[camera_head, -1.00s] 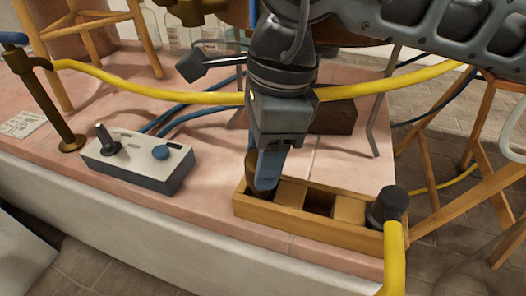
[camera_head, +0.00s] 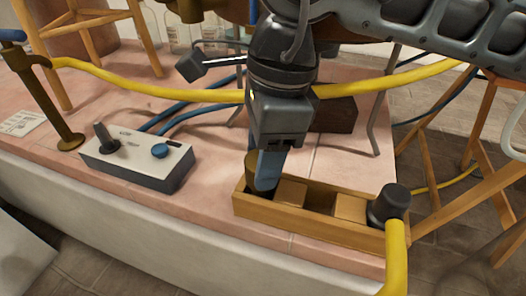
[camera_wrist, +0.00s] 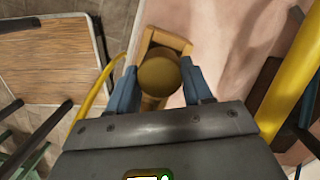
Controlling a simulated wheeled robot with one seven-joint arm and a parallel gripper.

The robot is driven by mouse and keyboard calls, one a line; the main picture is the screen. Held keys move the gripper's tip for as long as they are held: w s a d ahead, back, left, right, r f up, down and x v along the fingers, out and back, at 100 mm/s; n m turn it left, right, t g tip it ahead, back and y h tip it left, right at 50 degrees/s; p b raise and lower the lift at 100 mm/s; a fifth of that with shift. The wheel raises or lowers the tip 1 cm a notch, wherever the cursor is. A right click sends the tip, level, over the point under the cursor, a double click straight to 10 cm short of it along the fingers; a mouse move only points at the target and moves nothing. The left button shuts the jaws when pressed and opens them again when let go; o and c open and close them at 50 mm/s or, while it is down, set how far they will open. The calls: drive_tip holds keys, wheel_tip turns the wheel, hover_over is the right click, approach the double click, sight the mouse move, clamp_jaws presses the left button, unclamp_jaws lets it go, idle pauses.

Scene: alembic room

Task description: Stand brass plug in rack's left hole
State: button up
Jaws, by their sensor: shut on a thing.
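The brass plug (camera_wrist: 158,76) is a round, dull gold piece between my two blue fingers in the wrist view. In the head view my gripper (camera_head: 267,172) is shut on it at the left end of the rack, and the plug (camera_head: 251,168) shows partly behind a finger. The wooden rack (camera_head: 308,226) is a long open box with block dividers. Its left hole lies directly below my gripper, and the plug and fingers hide most of it. How deep the plug sits I cannot tell. The rack's middle hole (camera_head: 319,203) looks empty.
A black-ended yellow hose (camera_head: 396,250) crosses the rack's right end. Another yellow hose (camera_head: 150,92) passes behind my gripper. A dark brown block (camera_head: 335,114) sits behind the rack.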

drive_tip(key=shift+f+b, duration=0.7)
drive_tip(key=shift+b, duration=0.35)
idle(2.0)
drive_tip(key=o, duration=1.2)
drive_tip(key=shift+r, duration=0.1)
drive_tip(key=shift+r+p, duration=1.75)
drive_tip(key=shift+r, duration=1.65)
